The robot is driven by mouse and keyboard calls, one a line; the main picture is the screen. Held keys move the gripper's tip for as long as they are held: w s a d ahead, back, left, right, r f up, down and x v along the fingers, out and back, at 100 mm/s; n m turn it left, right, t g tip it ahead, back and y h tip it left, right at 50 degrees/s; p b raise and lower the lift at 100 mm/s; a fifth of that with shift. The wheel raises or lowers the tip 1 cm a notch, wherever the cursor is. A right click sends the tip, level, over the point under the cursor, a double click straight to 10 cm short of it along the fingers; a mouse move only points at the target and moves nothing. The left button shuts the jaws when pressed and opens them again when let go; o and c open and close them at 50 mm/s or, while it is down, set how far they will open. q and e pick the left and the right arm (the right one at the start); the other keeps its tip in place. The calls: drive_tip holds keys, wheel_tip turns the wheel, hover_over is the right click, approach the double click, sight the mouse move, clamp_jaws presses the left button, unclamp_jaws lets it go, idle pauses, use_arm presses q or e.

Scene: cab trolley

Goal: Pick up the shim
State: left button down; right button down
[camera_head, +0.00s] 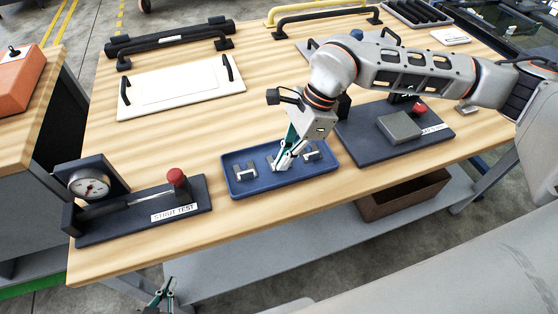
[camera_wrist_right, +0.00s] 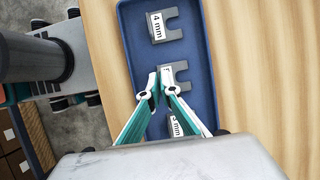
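A blue tray (camera_head: 240,188) near the table's front edge holds three grey, notched shims. The left shim (camera_head: 245,172) lies clear; the middle one is partly hidden by my right gripper (camera_head: 284,166); the right shim (camera_head: 311,152) lies beside it. In the wrist view a shim labelled 4 mm (camera_wrist_right: 165,27) is at the top and the middle shim (camera_wrist_right: 180,76) is at my right fingertips (camera_wrist_right: 160,82), its label mostly covered. A third shim (camera_wrist_right: 178,126) is partly hidden. The fingertips are close together; whether they grip is unclear. My left gripper (camera_head: 161,292) is below the table's front edge.
A strut-test fixture with a dial gauge (camera_head: 88,184) and red knob stands left of the tray. A dark fixture with a grey block (camera_head: 400,127) stands right. A white panel (camera_head: 180,88) and handles lie behind. Bare wood surrounds the tray.

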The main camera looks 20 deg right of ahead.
drive_tip(key=shift+r, duration=0.1)
wheel_tip(320, 180, up, 20)
drive_tip(key=p, duration=0.1)
idle(0.5)
